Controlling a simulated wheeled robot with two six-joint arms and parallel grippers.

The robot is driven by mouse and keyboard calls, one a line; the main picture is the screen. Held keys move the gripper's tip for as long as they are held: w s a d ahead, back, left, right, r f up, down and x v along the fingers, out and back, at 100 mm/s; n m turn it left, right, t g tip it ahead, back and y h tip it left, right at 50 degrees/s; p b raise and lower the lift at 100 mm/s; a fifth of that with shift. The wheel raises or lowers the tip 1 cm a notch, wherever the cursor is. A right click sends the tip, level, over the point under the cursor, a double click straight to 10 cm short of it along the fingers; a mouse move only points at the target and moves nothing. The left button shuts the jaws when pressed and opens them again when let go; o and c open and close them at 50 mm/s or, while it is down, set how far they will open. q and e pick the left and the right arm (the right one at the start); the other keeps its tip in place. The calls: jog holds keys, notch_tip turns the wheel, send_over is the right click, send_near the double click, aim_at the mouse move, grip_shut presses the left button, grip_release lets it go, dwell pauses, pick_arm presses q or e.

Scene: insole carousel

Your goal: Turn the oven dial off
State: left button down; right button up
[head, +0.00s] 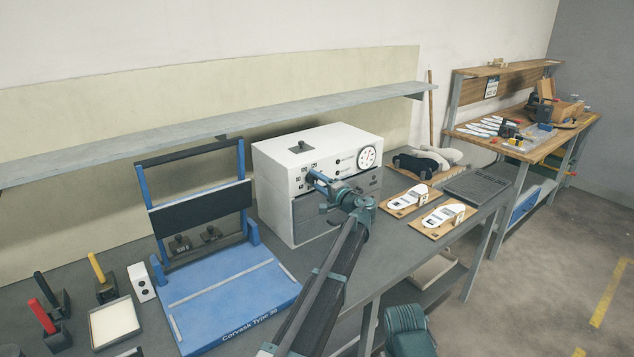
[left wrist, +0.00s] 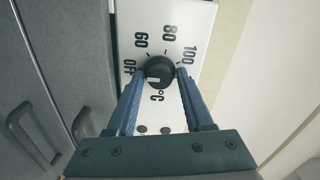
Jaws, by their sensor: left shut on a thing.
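The white oven (head: 275,175) stands on the grey bench in the head view, its front facing right. Its black dial (left wrist: 159,69) shows in the left wrist view, ringed by OFF, 60, 80 and 100, with °C below. A white mark sits low on the dial; I cannot tell exactly which label it points at. My left gripper (head: 313,179) reaches the oven front in the head view. In the wrist view its blue fingers (left wrist: 160,77) are shut on the dial, one on each side. In the head view the gripper largely hides the dial. My right gripper is not in view.
A blue press (head: 225,290) stands left of the oven. A round gauge (head: 366,157) is on the oven front. Boards with white insoles (head: 445,214) and a dark tray (head: 478,186) lie to the right. A long shelf (head: 200,137) runs above the bench.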

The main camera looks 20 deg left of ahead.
pick_arm(q)
jog(key=shift+s+f, duration=0.1)
jog(key=c, duration=0.5)
grip_release()
jog(key=v, duration=1.3)
jog(key=shift+s+d, duration=0.25)
jog(key=shift+d, duration=0.05)
